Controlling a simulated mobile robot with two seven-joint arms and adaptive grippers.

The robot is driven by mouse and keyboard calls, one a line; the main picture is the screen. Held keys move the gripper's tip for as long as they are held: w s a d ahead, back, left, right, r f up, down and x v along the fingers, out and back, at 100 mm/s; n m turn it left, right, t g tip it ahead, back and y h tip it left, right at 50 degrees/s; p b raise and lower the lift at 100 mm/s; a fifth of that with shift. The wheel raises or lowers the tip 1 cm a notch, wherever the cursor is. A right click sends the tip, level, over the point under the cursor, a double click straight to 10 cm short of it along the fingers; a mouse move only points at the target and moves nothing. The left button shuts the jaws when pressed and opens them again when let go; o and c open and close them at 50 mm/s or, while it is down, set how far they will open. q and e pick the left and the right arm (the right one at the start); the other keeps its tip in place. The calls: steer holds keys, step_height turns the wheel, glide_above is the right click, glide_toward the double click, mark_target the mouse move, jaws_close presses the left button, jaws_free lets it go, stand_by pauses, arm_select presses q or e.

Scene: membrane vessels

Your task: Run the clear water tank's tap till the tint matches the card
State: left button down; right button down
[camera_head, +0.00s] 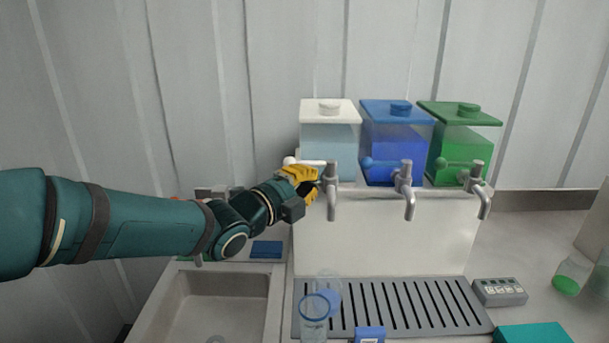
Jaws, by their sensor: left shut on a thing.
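The clear water tank (330,137) with a white lid stands leftmost on a pale stand. Its metal tap (331,190) has a white lever handle (291,160). My left gripper (308,184), with yellow fingers, is shut at this tap and appears to grip its handle; the fingers hide the contact. I see no clear stream below the spout. A clear cup with a blue rim (314,318) stands at the front left of the drip grate, and a faint bluish glass (328,289) shows behind it. A blue card-like piece (370,334) is cut off at the bottom edge. My right gripper is not in view.
A blue tank (396,142) and a green tank (458,142) with their own taps stand to the right. The slotted drip grate (478,322) is below. A sink (180,300) lies left, a small grey box (499,292) and a jar with green contents (571,278) right.

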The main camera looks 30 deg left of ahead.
mark_target(310, 163)
arm_select(q)
steer(key=w+a, duration=0.2)
steer(key=shift+w+a, duration=0.2)
steer(key=shift+w, duration=0.2)
steer(key=shift+w+a+b, duration=0.45)
steer(key=shift+a+b, duration=0.05)
steer(key=shift+b, duration=0.1)
